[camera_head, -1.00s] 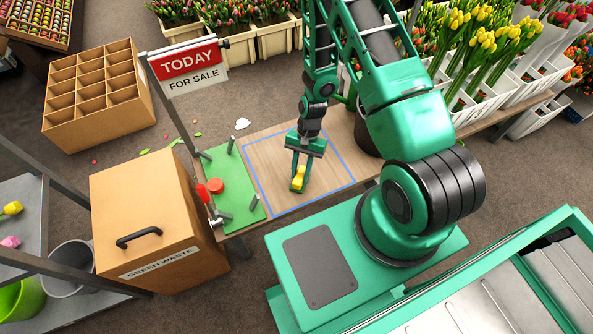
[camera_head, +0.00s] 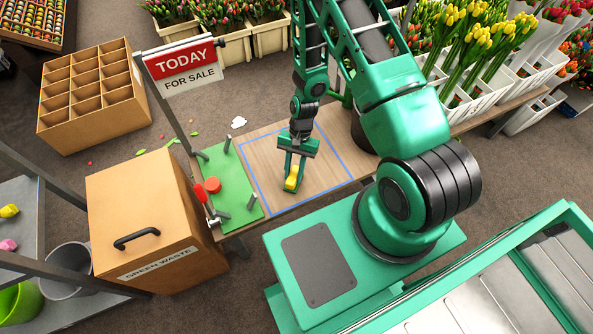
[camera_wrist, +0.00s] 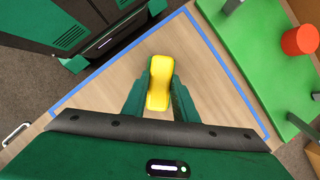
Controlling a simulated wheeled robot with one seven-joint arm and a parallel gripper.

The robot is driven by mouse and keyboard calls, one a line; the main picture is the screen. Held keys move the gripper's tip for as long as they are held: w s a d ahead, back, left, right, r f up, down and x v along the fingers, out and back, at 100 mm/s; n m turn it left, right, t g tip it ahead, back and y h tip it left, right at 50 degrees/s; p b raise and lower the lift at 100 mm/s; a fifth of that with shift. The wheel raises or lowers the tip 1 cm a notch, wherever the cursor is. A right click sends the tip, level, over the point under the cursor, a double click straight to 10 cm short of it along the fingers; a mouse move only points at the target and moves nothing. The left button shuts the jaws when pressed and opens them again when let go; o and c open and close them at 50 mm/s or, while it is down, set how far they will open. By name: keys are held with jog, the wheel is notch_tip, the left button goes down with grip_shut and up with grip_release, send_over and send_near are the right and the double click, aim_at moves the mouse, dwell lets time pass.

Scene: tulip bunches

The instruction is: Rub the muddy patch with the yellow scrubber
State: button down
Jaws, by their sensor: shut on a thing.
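The yellow scrubber (camera_head: 291,180) is held between the fingers of my gripper (camera_head: 292,175), low over the wooden table top (camera_head: 325,170) inside the blue outline. In the wrist view the yellow scrubber (camera_wrist: 158,82) sits between the two green fingers of my gripper (camera_wrist: 157,100), which are shut on it. I cannot tell whether the scrubber touches the wood. No muddy patch shows on the bare wood in either view; the area under the scrubber and gripper is hidden.
A green board (camera_head: 228,185) with grey posts, a red cylinder and a red-handled clamp lies left of the outline. A dark pot (camera_head: 361,135) stands behind the arm at right. The wood around the gripper is clear.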

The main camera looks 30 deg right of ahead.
aim_at(294, 173)
jog(key=shift+d+r, duration=0.15)
jog(key=shift+r, duration=3.9)
